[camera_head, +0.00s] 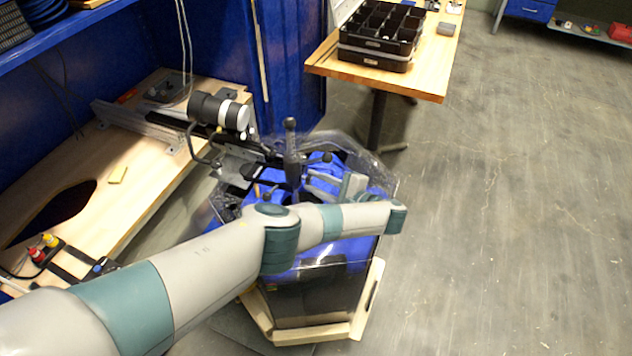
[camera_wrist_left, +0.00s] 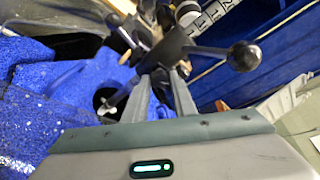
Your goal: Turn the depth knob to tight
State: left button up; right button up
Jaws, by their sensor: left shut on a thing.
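The depth knob (camera_head: 291,160) looks like a black hub with ball-ended handles, on the rail over the tank. In the left wrist view, its hub (camera_wrist_left: 168,52) is at the fingertips and one ball-ended handle (camera_wrist_left: 243,55) sticks out to the right. My left gripper (camera_head: 309,181) reaches it from the right in the head view, partly behind my own forearm. In the left wrist view, the fingers of my left gripper (camera_wrist_left: 164,75) are close together on the knob. Exactly which part lies between them is hard to see. My right gripper is not in view.
A black and white cylinder (camera_head: 220,111) sits beside the rail. The clear-walled tank (camera_head: 385,178) with blue inside stands below. A wooden bench (camera_head: 140,165) is at left. A table (camera_head: 430,80) with a black crate (camera_head: 380,50) is behind. The floor at right is clear.

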pick_arm(q)
jog(key=shift+m+g, duration=0.4)
jog(key=shift+m, duration=0.2)
jog(key=shift+m+g, duration=0.3)
jog(key=shift+m, duration=0.2)
jog(key=shift+w+m+g+b, duration=0.1)
jog(key=shift+m+g+b, duration=0.25)
jog(key=shift+m, duration=0.35)
jog(key=shift+m+g, duration=0.35)
jog(key=shift+m, duration=0.05)
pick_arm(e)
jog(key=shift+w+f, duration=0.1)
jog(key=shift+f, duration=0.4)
pick_arm(q)
jog(key=shift+r, duration=0.1)
jog(key=o, duration=1)
jog(key=shift+o, duration=0.2)
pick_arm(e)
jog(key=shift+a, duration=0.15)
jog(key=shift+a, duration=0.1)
